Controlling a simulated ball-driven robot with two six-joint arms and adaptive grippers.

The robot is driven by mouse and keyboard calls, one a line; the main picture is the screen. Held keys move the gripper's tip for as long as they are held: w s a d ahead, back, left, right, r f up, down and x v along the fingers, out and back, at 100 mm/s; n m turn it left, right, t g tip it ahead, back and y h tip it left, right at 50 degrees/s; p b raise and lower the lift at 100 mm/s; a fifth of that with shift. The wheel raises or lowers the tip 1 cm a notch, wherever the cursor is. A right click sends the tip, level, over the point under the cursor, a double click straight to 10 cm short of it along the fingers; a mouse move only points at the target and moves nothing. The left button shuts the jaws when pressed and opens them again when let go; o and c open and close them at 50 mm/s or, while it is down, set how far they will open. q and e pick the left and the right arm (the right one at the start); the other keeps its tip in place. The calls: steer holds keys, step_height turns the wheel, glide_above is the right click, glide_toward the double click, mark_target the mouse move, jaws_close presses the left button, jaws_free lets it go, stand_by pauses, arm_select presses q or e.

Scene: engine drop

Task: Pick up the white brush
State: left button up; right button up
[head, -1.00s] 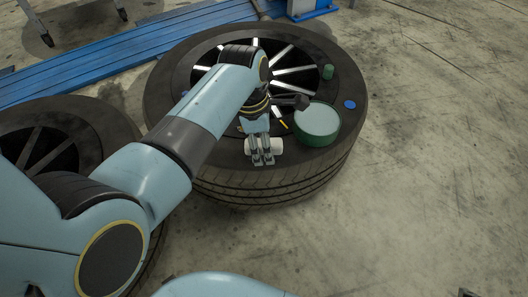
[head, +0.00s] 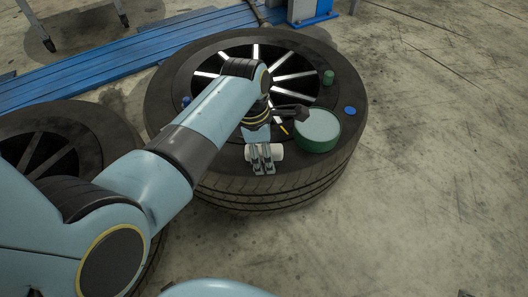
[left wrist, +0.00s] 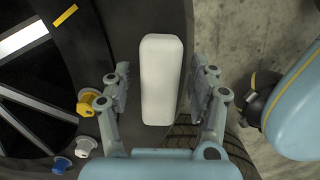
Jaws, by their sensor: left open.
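The white brush (left wrist: 162,78) shows as a smooth, rounded white block lying on the tyre's side. In the left wrist view it stands lengthwise between the two fingers of my left gripper (left wrist: 161,88), with a gap on each side. In the head view my left gripper (head: 264,172) is over the near part of the tyre, fingers pointing down. It partly hides the brush (head: 279,153), whose ends show on both sides. The gripper is open and empty.
The tyre (head: 270,195) lies flat. On it are a green tin (head: 318,130), a small green cap (head: 328,77) and a blue cap (head: 350,111). A second tyre (head: 95,135) lies at left. A blue ramp (head: 90,70) is behind. Floor at right is clear.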

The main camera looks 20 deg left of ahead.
arm_select(q)
steer(key=shift+c, duration=0.4)
jaws_close()
